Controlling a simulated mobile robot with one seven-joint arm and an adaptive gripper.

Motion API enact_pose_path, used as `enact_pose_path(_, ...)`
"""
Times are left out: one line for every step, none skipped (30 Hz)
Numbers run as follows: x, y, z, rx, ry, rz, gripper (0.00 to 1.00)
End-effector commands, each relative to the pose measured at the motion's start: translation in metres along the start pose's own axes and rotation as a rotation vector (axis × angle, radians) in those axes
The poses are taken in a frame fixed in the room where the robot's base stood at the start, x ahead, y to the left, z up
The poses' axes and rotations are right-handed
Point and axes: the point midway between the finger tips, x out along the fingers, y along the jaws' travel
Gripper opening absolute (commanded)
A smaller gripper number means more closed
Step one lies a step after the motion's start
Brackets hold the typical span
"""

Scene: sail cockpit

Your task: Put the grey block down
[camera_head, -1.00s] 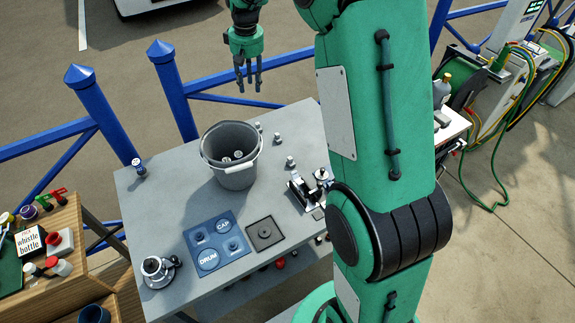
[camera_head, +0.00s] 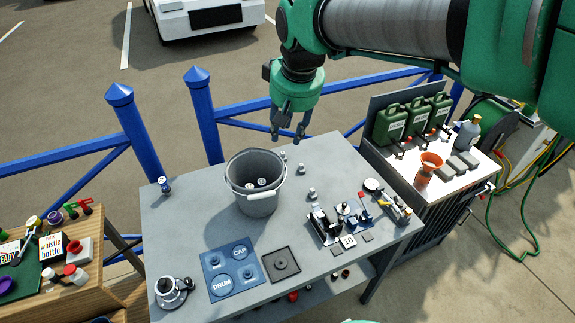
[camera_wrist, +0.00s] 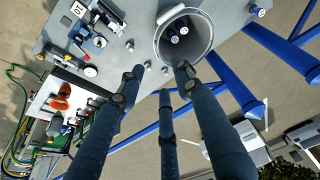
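My gripper (camera_head: 289,134) hangs over the back edge of the grey table (camera_head: 180,233), behind and right of the grey bucket (camera_head: 262,205). In the wrist view its dark fingers (camera_wrist: 162,80) are spread, with nothing between them. No grey block is in my gripper. Several small flat grey blocks (camera_head: 456,164) lie on the white-topped cart (camera_head: 432,196) at the right; I cannot tell whether one is the task's block. Small grey square pieces (camera_head: 367,236) lie on the table near the "10" card (camera_head: 348,241).
The table carries a blue CAP/DRUM tray (camera_head: 215,267), a dark square plate (camera_head: 281,265), a metal mechanism (camera_head: 325,227) and small metal pegs (camera_head: 312,195). Green cans (camera_head: 415,117) and an orange funnel (camera_head: 427,168) stand on the cart. Blue railings (camera_head: 205,118) run behind the table.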

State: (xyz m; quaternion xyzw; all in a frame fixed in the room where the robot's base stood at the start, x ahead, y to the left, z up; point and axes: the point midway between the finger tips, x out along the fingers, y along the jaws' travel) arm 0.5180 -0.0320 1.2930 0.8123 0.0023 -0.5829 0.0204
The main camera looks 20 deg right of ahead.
Motion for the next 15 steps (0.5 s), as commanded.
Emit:
enact_pose_path(-0.007,-0.004,0.014,0.001,0.013,0.000,0.35)
enact_pose_path(-0.010,-0.006,0.021,0.003,0.020,-0.001,0.35)
enact_pose_path(-0.013,-0.008,0.031,0.005,0.028,-0.001,0.35)
enact_pose_path(-0.016,-0.010,0.038,0.006,0.036,-0.001,0.35)
enact_pose_path(-0.018,-0.012,0.046,0.007,0.041,-0.002,0.35)
enact_pose_path(-0.021,-0.014,0.056,0.008,0.051,-0.002,0.35)
enact_pose_path(-0.023,-0.016,0.064,0.010,0.058,-0.003,0.35)
enact_pose_path(-0.025,-0.018,0.071,0.012,0.064,-0.003,0.35)
enact_pose_path(-0.027,-0.020,0.081,0.015,0.073,-0.004,0.35)
enact_pose_path(-0.028,-0.021,0.089,0.016,0.079,-0.004,0.35)
enact_pose_path(-0.029,-0.023,0.096,0.017,0.085,-0.005,0.35)
enact_pose_path(-0.030,-0.025,0.107,0.019,0.094,-0.006,0.35)
enact_pose_path(-0.031,-0.026,0.114,0.020,0.101,-0.007,0.35)
enact_pose_path(-0.031,-0.028,0.122,0.021,0.106,-0.008,0.35)
enact_pose_path(-0.032,-0.029,0.131,0.023,0.116,-0.009,0.35)
